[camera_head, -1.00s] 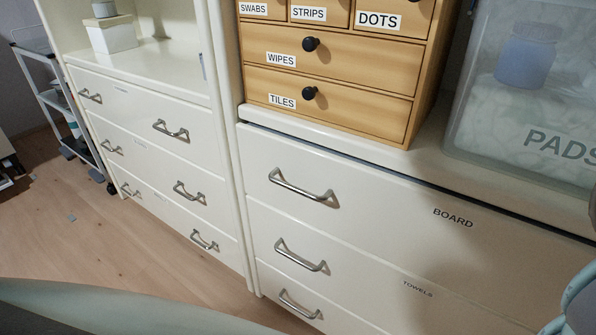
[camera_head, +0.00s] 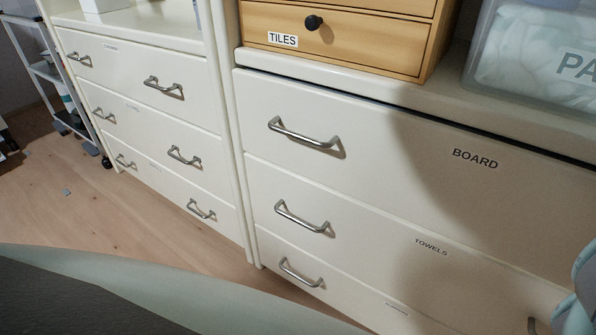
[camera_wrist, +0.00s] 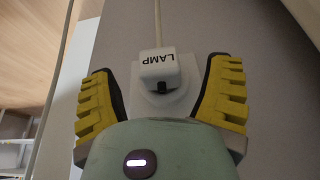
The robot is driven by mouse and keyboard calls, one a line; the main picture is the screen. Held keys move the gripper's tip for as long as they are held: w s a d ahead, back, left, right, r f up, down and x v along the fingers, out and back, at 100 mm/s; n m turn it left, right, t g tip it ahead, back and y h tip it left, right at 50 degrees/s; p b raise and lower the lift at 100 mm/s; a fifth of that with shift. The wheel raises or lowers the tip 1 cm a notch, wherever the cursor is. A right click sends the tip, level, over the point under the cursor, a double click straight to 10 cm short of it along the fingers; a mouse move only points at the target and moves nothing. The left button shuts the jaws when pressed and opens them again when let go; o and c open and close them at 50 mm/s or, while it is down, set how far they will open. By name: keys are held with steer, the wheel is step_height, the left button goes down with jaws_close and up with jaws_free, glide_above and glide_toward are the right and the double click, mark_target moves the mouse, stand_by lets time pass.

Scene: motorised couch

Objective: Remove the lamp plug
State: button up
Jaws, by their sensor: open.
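In the wrist view a white plug marked LAMP (camera_wrist: 157,68) sits at a pale plate or socket (camera_wrist: 182,102) on a grey surface. A pale cord (camera_wrist: 158,28) runs from the plug toward the top of the picture. My gripper (camera_wrist: 161,88) is open, with one yellow ribbed finger on each side of the plug. Neither finger appears to touch the plug. In the head view, neither the plug nor the gripper fingers can be made out.
In the head view, white drawer cabinets with metal handles stand ahead, one drawer labelled BOARD (camera_head: 475,158). A wooden drawer box (camera_head: 340,38) and a clear bin (camera_head: 540,55) stand on top. A white cart (camera_head: 50,75) is at far left. Wood floor (camera_head: 90,205) shows at lower left.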

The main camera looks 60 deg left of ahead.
steer(key=shift+w+d+f, duration=0.1)
steer(key=shift+d+f, duration=0.1)
steer(key=shift+f, duration=0.3)
steer(key=shift+a, duration=0.1)
steer(key=c, duration=1.2)
steer(key=shift+c, duration=0.3)
steer(key=shift+a+r, duration=0.1)
steer(key=shift+s+a+p, duration=0.35)
steer(key=shift+a+p, duration=0.2)
steer(key=shift+a, duration=0.25)
steer(key=shift+s+a+p, duration=0.3)
steer(key=shift+a+p, duration=0.2)
steer(key=shift+a, duration=0.3)
